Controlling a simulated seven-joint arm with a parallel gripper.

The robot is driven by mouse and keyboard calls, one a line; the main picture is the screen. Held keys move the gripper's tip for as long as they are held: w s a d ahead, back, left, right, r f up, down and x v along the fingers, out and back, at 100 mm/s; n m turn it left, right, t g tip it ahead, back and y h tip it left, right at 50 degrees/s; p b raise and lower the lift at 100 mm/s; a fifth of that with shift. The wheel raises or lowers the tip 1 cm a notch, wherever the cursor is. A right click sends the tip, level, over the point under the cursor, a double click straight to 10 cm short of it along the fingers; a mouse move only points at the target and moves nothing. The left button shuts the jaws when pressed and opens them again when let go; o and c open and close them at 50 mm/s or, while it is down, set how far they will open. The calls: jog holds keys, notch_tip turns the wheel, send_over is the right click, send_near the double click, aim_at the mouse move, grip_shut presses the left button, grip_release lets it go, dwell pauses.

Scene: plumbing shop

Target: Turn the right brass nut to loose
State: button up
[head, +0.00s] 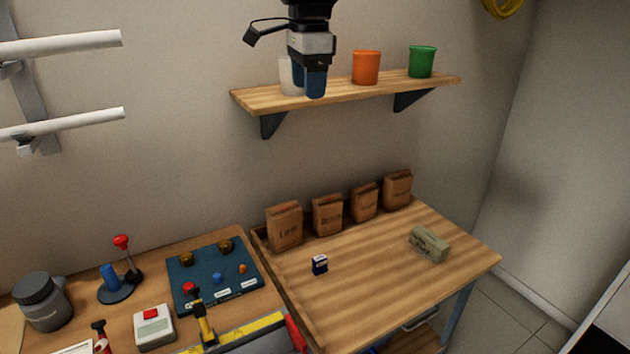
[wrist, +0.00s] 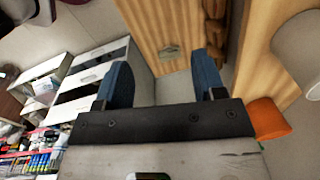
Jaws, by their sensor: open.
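A dark blue panel (head: 205,288) lies on the left part of the wooden bench in the head view. Two brass nuts sit along its far edge: the right brass nut (head: 225,246) and the left brass nut (head: 186,258). Their turned position is too small to tell. My gripper (head: 312,84) is high above the bench, in front of the wall shelf, well away from the panel and up to its right. In the wrist view its two blue fingers (wrist: 161,62) are apart with nothing between them. The panel and nuts do not show in the wrist view.
The shelf (head: 345,92) holds an orange cup (head: 366,68) and a green cup (head: 422,62), close to my gripper. The panel's front carries a red knob (head: 189,287). A joystick (head: 122,270) stands left of it. Paper bags (head: 327,215) line the right table's back.

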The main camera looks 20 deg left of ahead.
jog(key=a+f+m, duration=0.2)
jog(key=a+f, duration=0.1)
jog(key=a, duration=0.8)
jog(key=a+f+m, duration=0.2)
jog(key=a, duration=0.9)
send_over(226, 243)
jog(key=shift+g, duration=0.3)
notch_tip(226, 243, down, 34)
jog(key=shift+d+r, duration=0.1)
jog(key=shift+r, duration=0.1)
jog(key=shift+f, duration=0.15)
jog(key=shift+f, duration=3.75)
jog(key=shift+c, duration=0.4)
jog(key=c, duration=0.8)
jog(key=shift+c, duration=0.2)
